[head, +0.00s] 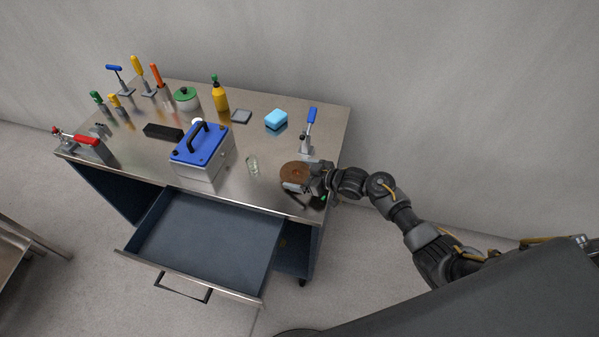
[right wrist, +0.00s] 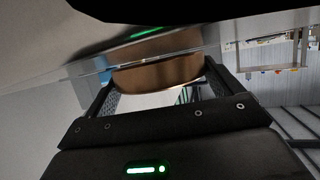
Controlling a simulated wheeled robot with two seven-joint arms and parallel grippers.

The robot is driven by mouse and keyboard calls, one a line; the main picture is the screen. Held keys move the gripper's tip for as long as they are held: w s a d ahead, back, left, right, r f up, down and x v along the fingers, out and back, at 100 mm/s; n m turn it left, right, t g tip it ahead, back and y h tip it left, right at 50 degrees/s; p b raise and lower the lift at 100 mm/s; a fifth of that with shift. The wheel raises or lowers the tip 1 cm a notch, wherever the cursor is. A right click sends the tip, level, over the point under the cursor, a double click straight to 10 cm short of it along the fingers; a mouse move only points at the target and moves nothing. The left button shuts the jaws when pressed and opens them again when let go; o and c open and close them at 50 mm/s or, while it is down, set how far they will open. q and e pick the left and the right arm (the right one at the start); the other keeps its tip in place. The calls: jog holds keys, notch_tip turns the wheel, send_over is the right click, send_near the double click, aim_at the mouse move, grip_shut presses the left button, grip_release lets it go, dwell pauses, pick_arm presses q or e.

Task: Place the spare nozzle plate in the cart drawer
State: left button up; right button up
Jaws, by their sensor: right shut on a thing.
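A round copper-brown disc, which I take to be the nozzle plate (head: 296,172), is at the right front corner of the cart's steel top. My right gripper (head: 308,186) is at this corner and shut on the disc. In the right wrist view the disc (right wrist: 158,73) sits between the two fingers of the right gripper (right wrist: 160,84). I cannot tell whether the disc touches the cart top. The cart drawer (head: 205,241) is pulled open at the front and its visible floor is empty. My left gripper is not in view.
On the cart top (head: 265,160) stand a blue-lidded box (head: 203,155), a small glass (head: 252,165), a light blue block (head: 276,120), a blue-handled clamp (head: 308,130) and a yellow bottle (head: 220,95). A red-handled clamp (head: 88,145) is at the left. The floor before the drawer is clear.

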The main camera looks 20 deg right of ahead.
jog(key=shift+w+r, duration=0.1)
jog(key=shift+r, duration=0.05)
jog(key=o, duration=1.2)
jog(key=shift+f, duration=0.35)
jog(key=shift+o, duration=0.9)
jog(key=shift+r, duration=0.1)
jog(key=shift+b, duration=0.35)
jog(key=b+v, duration=0.2)
jog(key=v, duration=0.7)
jog(key=shift+d+r, duration=0.1)
jog(key=shift+v, duration=0.9)
